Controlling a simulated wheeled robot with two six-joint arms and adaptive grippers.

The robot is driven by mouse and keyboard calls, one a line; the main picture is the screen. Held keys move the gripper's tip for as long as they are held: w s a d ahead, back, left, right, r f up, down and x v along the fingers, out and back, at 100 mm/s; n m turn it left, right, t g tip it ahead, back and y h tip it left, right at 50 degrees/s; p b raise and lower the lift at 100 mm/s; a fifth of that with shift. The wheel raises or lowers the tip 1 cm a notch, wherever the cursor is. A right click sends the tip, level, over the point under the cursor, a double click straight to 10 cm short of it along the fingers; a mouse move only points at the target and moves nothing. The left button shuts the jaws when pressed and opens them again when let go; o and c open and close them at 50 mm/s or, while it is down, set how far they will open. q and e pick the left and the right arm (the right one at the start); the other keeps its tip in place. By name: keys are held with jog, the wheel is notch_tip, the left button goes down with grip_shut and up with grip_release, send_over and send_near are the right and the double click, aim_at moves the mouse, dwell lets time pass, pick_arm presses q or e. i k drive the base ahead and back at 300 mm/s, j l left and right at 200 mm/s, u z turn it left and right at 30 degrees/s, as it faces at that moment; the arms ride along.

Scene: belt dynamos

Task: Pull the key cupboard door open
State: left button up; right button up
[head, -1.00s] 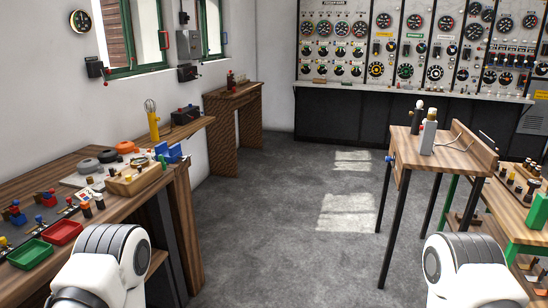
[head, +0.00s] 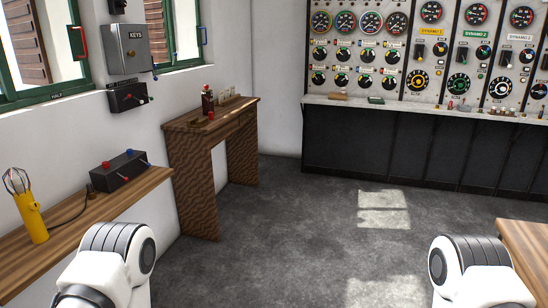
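The key cupboard (head: 128,48) is a small grey metal box marked KEYS, mounted on the left wall between two green-framed windows. Its door looks shut. It is well ahead of my arms and nothing touches it. Only white rounded links of my two arms show at the bottom left and bottom right in the head view. Neither gripper shows, so what they hold is hidden.
Below the cupboard hangs a dark switch box (head: 127,97). A wooden shelf (head: 85,228) along the left wall bears a yellow lamp (head: 30,216) and a black box (head: 118,171). A wooden desk (head: 194,150) stands beyond. The middle floor (head: 290,240) is clear.

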aim_at(134, 38)
jog(key=i+l+u, duration=0.1)
jog(key=i+u, duration=0.15)
jog(key=i, duration=0.3)
jog(key=i+l+u, duration=0.3)
jog(key=i, duration=0.25)
jog(key=i+l+u, duration=0.25)
jog(key=i, duration=0.3)
jog(key=i+l+u, duration=0.25)
jog(key=i+l, duration=0.15)
jog(key=i, duration=0.1)
